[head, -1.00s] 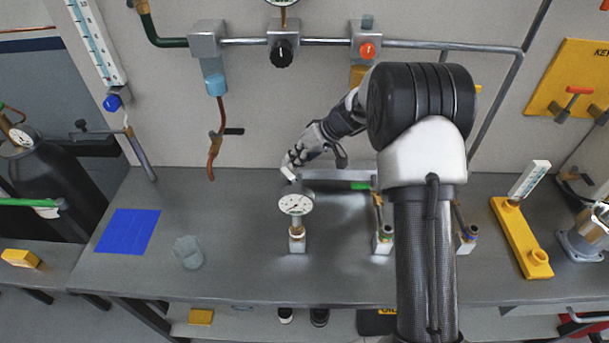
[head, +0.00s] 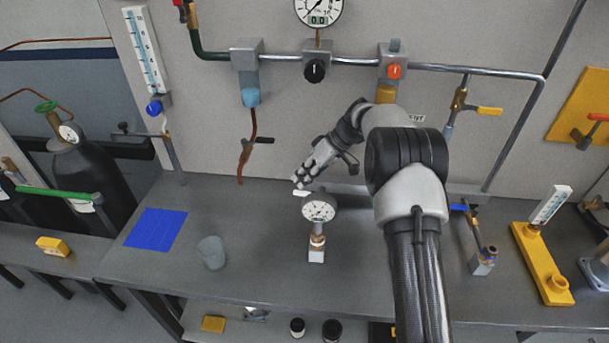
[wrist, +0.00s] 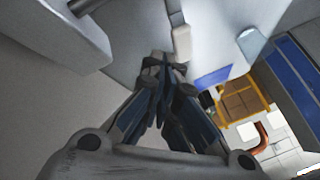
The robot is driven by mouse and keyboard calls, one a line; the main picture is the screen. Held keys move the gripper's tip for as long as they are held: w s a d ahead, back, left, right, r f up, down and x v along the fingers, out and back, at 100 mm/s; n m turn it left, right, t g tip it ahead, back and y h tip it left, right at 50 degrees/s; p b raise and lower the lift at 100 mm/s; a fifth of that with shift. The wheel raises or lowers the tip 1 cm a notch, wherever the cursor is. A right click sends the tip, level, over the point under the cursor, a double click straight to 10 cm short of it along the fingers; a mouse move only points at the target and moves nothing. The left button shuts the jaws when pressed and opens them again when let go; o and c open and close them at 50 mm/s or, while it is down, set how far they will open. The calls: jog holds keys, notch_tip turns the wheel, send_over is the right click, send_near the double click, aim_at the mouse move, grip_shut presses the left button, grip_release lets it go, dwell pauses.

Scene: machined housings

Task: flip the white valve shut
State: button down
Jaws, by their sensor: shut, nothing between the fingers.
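A short white lever (head: 301,192), which looks like the white valve's handle, shows just below my fingertips and behind the small dial gauge in the head view. In the wrist view a white lever (wrist: 181,42) extends down from the top edge, and its lower end is close to my fingertips. My gripper (head: 301,180) is shut and empty, pointing down and left; its closed fingers also show in the wrist view (wrist: 164,64). I cannot tell whether the fingers touch the lever. The valve's body is mostly hidden by the gauge and my arm.
The dial gauge (head: 319,208) stands on the bench directly in front of the lever. A blue-handled valve (head: 482,260) is right of my arm. Pipes with knobs (head: 315,70) run along the wall behind.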

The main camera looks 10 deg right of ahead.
jog(key=shift+s+a+n+g, duration=0.25)
jog(key=shift+n+g, duration=0.15)
jog(key=shift+n, duration=0.1)
jog(key=shift+s+f, duration=0.1)
dwell(0.3)
